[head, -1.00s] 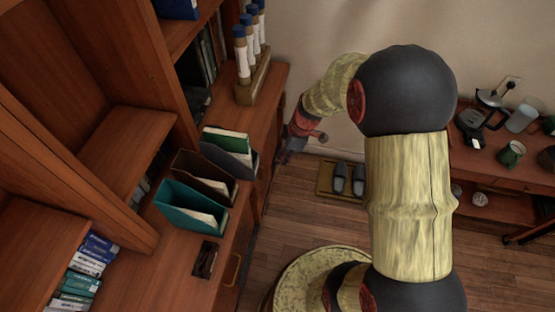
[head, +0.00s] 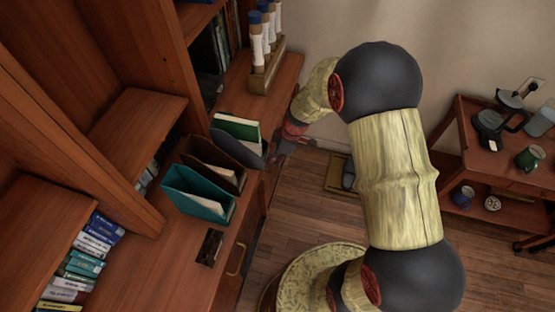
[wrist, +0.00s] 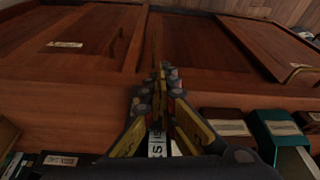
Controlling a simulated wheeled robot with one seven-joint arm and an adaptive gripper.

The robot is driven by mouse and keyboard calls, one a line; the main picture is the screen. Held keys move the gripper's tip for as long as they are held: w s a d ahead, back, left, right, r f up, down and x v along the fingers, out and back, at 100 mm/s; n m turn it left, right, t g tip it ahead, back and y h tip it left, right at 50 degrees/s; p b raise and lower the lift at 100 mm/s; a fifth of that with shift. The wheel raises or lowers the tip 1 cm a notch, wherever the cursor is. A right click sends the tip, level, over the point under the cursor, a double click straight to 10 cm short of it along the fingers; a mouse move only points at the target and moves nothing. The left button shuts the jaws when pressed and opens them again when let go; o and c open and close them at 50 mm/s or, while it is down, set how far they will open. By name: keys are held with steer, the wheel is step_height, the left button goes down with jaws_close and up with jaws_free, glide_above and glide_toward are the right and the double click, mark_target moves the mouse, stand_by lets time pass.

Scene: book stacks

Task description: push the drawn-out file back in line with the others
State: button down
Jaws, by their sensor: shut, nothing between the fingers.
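Three open-topped files stand in a row on the wooden counter: a teal one (head: 200,205), a brown one (head: 222,178) and a dark grey one (head: 238,149). The grey file sticks out farther toward the counter's front edge than the other two. My gripper (head: 277,153) is shut and empty, just off the front end of the grey file; I cannot tell whether they touch. In the wrist view my shut fingers (wrist: 159,80) fill the middle, with the brown file (wrist: 228,127) and teal file (wrist: 277,128) to the right. A white label (wrist: 157,146) shows between the fingers.
A rack of white tubes with blue caps (head: 268,45) stands behind the files. Shelf uprights (head: 75,130) rise at the left. A side table (head: 490,160) with mugs stands at the right.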

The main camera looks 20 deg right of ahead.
steer(key=a, duration=0.1)
steer(key=w+a+b, duration=0.1)
steer(key=a, duration=0.1)
steer(key=w+a+b, duration=0.1)
steer(key=shift+w+a, duration=0.25)
stand_by(0.3)
